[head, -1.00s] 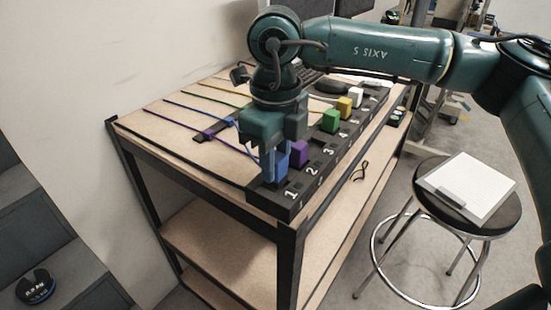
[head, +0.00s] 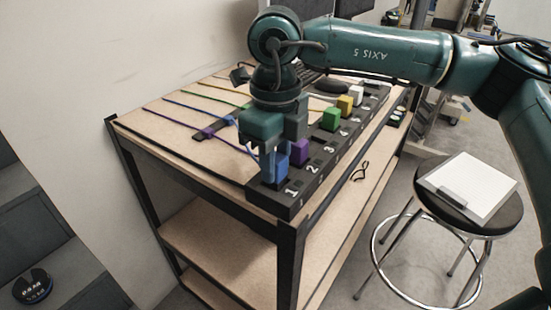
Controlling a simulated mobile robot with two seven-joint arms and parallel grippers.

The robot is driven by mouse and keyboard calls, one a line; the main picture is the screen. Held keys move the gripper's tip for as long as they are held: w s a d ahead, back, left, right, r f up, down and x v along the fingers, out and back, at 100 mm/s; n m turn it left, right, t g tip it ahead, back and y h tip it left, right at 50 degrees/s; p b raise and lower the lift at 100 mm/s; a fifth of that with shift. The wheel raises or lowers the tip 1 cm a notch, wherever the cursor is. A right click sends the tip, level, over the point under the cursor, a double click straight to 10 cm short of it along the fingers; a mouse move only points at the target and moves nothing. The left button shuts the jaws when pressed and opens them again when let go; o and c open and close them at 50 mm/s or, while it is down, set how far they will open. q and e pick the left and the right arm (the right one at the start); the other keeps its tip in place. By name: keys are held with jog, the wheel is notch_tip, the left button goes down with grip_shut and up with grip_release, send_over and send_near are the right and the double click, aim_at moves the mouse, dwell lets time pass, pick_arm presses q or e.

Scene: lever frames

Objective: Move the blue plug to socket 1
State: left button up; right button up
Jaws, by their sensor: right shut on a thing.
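The blue plug (head: 281,168) is at the near end of the black socket strip (head: 285,208), beside the white number 1. Its blue cable runs back to the left across the tabletop. My right gripper (head: 269,167) points straight down over this end of the strip and is shut on the blue plug. The plug looks upright, with its foot at the strip's top face by socket 1. The fingers partly hide the plug and the socket, so I cannot tell how deep it sits. My left gripper is not in view.
A purple plug (head: 299,152) stands close behind the blue one. Green (head: 331,120), yellow (head: 345,104) and white (head: 356,95) plugs stand farther along the strip. Coloured cables lie on the wooden tabletop (head: 160,125). A stool (head: 500,223) with a clipboard stands at the right.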

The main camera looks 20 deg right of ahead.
jog(key=shift+f+b, duration=0.45)
jog(key=shift+b, duration=0.3)
dwell(0.9)
jog(key=o, duration=1.5)
jog(key=shift+c, duration=0.2)
jog(key=shift+r+p, duration=2.1)
jog(key=shift+r, duration=1.45)
